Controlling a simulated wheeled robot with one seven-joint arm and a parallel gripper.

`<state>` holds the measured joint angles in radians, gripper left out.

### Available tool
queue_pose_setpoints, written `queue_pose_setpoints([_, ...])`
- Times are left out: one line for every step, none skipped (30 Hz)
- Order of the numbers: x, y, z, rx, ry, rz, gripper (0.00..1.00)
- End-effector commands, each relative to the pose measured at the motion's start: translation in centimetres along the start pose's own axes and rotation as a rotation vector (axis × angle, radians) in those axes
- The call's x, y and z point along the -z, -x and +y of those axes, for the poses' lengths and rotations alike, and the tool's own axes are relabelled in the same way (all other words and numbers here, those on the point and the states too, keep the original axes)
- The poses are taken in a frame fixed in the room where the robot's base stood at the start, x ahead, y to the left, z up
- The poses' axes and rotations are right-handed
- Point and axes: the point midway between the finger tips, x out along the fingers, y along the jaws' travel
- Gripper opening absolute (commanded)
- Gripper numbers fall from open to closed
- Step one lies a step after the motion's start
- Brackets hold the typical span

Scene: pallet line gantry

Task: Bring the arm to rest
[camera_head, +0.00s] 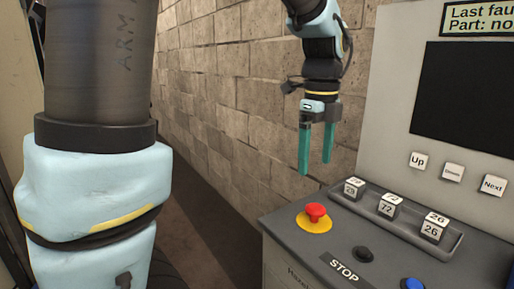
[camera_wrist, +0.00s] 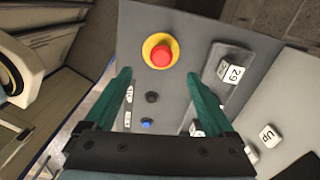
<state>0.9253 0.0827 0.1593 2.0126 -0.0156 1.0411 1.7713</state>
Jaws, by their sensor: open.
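My gripper (camera_head: 317,150) hangs in the air with its green fingers pointing down, above the back left part of a grey control console (camera_head: 290,225). The fingers are apart and nothing is between them. In the wrist view my gripper (camera_wrist: 160,95) also shows open, with the console (camera_wrist: 185,20) beyond it. My upper arm fills the left of the head view.
The console bears a red mushroom button (camera_head: 316,212) on a yellow ring, a black button (camera_head: 362,254), a blue button (camera_head: 412,284) and a tray (camera_head: 445,251) of numbered cubes. An upright panel (camera_head: 395,100) with a dark screen (camera_head: 470,95) rises behind. A block wall (camera_head: 230,90) stands at the back.

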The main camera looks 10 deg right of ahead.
Motion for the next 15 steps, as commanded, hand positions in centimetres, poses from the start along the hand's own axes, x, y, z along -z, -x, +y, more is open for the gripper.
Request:
queue_pose_setpoints([-1.3, -0.7, 0.7, 0.003, 0.098, 0.000, 0.89])
queue_pose_setpoints([-2.0, -1.2, 1.1, 0.006, 0.173, -0.001, 0.89])
queue_pose_setpoints([-3.2, -1.9, 1.8, 0.011, 0.287, -0.001, 0.89])
queue_pose_setpoints([-4.1, -2.5, 2.4, 0.016, 0.383, -0.001, 0.89])
queue_pose_setpoints([-5.1, -3.1, 3.1, 0.022, 0.486, -0.001, 0.89])
queue_pose_setpoints([-6.4, -4.0, 4.1, 0.030, 0.629, -0.001, 0.89])
queue_pose_setpoints([-7.3, -4.7, 4.9, 0.036, 0.736, -0.001, 0.89])
queue_pose_setpoints([-8.1, -5.3, 5.7, 0.042, 0.843, 0.000, 0.89])
queue_pose_setpoints([-9.2, -6.1, 6.8, 0.051, 0.985, 0.002, 0.89])
queue_pose_setpoints([-9.9, -6.7, 7.7, 0.058, 1.092, 0.003, 0.89])
queue_pose_setpoints([-10.6, -7.2, 8.6, 0.065, 1.197, 0.005, 0.89])
queue_pose_setpoints([-11.5, -8.0, 9.8, 0.075, 1.339, 0.008, 0.89])
queue_pose_setpoints([-12.1, -8.6, 10.8, 0.082, 1.446, 0.011, 0.89])
queue_pose_setpoints([-12.6, -9.1, 11.7, 0.088, 1.550, 0.014, 0.89])
queue_pose_setpoints([-13.2, -9.8, 12.9, 0.098, 1.684, 0.018, 0.89])
